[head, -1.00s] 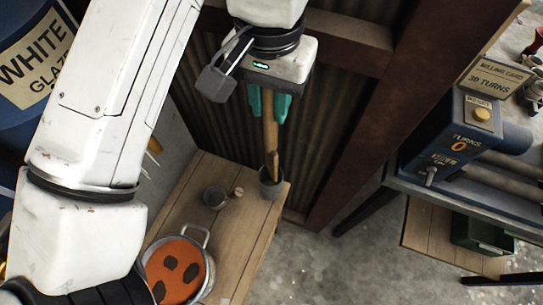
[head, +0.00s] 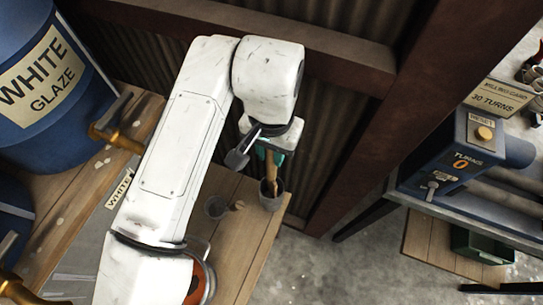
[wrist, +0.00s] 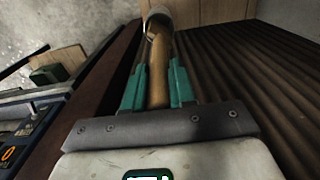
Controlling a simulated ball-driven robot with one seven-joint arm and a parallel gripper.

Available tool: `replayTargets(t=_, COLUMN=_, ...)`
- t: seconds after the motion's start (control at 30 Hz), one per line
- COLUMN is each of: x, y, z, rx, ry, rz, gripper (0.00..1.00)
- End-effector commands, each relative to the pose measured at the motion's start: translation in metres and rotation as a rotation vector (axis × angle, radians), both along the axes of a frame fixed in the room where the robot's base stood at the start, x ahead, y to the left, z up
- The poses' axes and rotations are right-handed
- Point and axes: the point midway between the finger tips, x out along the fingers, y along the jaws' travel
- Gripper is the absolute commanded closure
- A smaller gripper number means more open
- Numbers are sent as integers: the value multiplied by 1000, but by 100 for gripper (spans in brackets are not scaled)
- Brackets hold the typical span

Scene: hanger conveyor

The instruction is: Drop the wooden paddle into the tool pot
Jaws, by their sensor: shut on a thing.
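The wooden paddle (head: 271,175) hangs upright, its handle held between the teal fingers of my gripper (head: 270,157). The wrist view shows my gripper (wrist: 157,88) shut on the paddle (wrist: 158,68), which points away from the camera. The grey tool pot (head: 272,199) stands at the far right corner of the wooden bench, directly below the gripper. The paddle's lower end meets the pot's mouth and appears to be inside it. In the wrist view the pot (wrist: 158,17) is partly covered by the paddle, so the depth is unclear.
My arm mostly hides a pan of orange glaze (head: 209,284). A corrugated wall (head: 325,150) and brown post stand behind. Blue glaze barrels (head: 50,75) stand left.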

Motion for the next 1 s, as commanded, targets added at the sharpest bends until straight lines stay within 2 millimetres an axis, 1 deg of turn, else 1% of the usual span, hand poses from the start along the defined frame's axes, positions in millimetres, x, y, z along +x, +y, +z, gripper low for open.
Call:
replayTargets(t=0.13, x=0, y=0, z=-9, rx=-1, ry=1, rz=0, gripper=100)
replayTargets(t=0.3, x=0, y=0, z=-32, rx=0, ry=2, rz=1, gripper=100)
replayTargets(t=0.4, x=0, y=0, z=-40, rx=0, ry=0, rz=-1, gripper=100)
replayTargets(t=0.63, x=0, y=0, z=-41, rx=0, ry=0, rz=-1, gripper=100)
replayTargets(t=1.0, x=0, y=0, z=-50, rx=0, ry=0, rz=1, gripper=100)
